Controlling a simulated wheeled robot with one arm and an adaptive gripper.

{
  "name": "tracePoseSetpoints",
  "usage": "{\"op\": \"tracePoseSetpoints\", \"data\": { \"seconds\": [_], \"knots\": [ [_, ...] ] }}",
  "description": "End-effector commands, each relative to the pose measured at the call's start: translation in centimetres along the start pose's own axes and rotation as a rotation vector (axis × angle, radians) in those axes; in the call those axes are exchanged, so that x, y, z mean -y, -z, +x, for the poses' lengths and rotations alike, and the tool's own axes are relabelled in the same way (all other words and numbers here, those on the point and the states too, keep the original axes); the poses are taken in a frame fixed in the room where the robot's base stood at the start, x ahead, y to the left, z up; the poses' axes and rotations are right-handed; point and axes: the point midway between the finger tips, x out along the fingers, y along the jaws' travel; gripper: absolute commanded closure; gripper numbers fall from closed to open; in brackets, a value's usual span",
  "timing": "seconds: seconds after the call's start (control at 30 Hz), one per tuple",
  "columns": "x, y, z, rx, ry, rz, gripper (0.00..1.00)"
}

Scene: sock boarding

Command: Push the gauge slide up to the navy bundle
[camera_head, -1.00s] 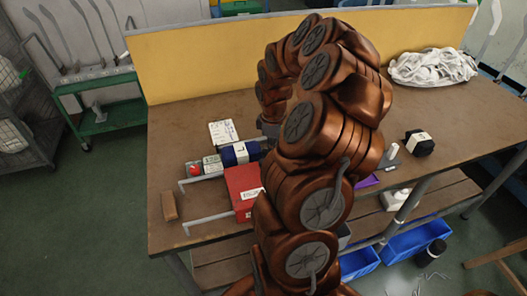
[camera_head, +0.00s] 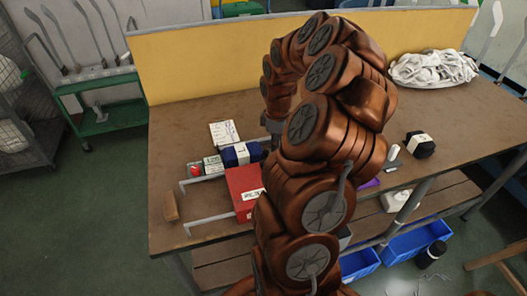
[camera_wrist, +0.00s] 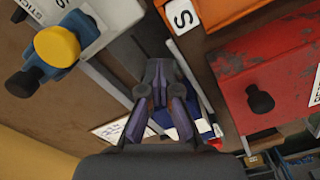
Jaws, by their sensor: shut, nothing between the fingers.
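The navy bundle (camera_head: 230,157) lies on the table left of my arm, with a white label on it. In the wrist view a navy piece (camera_wrist: 206,127) shows beside the right finger, partly hidden. My gripper (camera_wrist: 158,68) is shut and empty, with its tips close together. In the head view it is mostly hidden behind my arm, just right of the navy bundle; I cannot tell whether they touch. Left of the bundle is a small item with a red end (camera_head: 195,169) and a numbered label. I cannot tell which part is the gauge slide.
A red box (camera_head: 244,181) stands in front of the bundle, with grey bars at its left. A white card (camera_head: 223,132) lies behind the bundle. A wooden block (camera_head: 170,206) is at the left edge.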

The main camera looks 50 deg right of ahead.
Motion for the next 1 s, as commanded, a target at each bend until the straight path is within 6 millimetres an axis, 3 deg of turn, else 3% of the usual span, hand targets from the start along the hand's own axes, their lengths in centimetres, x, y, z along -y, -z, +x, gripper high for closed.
{"op": "tracePoseSetpoints", "data": {
  "seconds": [0.8,1.0],
  "knots": [
    [-0.1,0.1,-5.4,-0.001,-0.004,-0.002,1.0],
    [0.0,0.1,-5.6,-0.001,-0.002,-0.002,1.0]
  ]
}}
